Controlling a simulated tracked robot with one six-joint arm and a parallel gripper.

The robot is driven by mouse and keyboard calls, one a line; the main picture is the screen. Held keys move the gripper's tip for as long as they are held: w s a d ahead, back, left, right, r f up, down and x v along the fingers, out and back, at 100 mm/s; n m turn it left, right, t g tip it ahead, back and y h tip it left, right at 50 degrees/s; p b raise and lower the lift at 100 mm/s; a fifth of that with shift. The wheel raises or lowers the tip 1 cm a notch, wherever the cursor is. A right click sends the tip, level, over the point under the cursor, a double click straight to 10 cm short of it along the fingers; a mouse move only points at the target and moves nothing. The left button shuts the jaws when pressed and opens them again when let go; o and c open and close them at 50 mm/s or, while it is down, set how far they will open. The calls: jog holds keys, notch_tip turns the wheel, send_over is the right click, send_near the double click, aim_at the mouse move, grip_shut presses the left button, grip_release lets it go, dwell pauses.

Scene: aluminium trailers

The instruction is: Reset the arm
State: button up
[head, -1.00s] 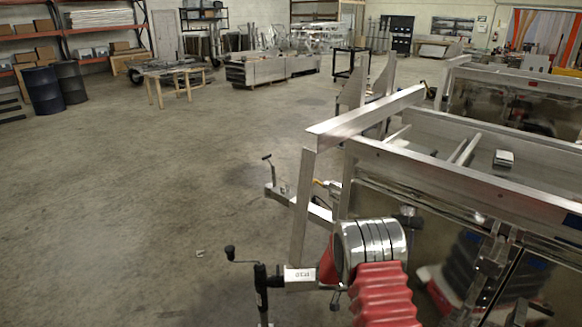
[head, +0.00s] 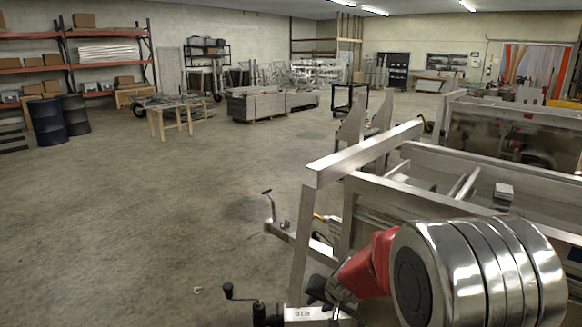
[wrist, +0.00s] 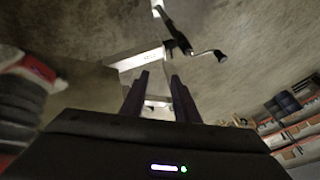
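My arm shows at the lower right of the head view, with a large shiny silver joint and a red section beside it. In the wrist view my gripper (wrist: 160,75) shows two dark fingers standing apart. Nothing is clearly held between them. A pale metal frame part shows behind and between the fingers.
An aluminium trailer (head: 440,205) stands close at right, its post and rail beside my arm. A jack with a crank handle (head: 240,292) stands at the lower front. Blue drums (head: 47,120) and a wooden stand (head: 175,117) are farther back. The left floor is clear.

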jog(key=s+d+r+n, duration=0.1)
jog(key=s+d+r, duration=0.1)
jog(key=s+r, duration=0.4)
jog(key=s+d+r+n+h, duration=0.1)
jog(key=s+d+r, duration=0.2)
jog(key=s+r, duration=0.4)
jog(key=s+d+r+n+h, duration=0.1)
jog(key=s+r, duration=0.5)
jog(key=s, duration=1.4)
jog(key=shift+s+d+r+n+g, duration=0.3)
jog(key=shift+d+n, duration=0.2)
jog(key=shift+d, duration=0.3)
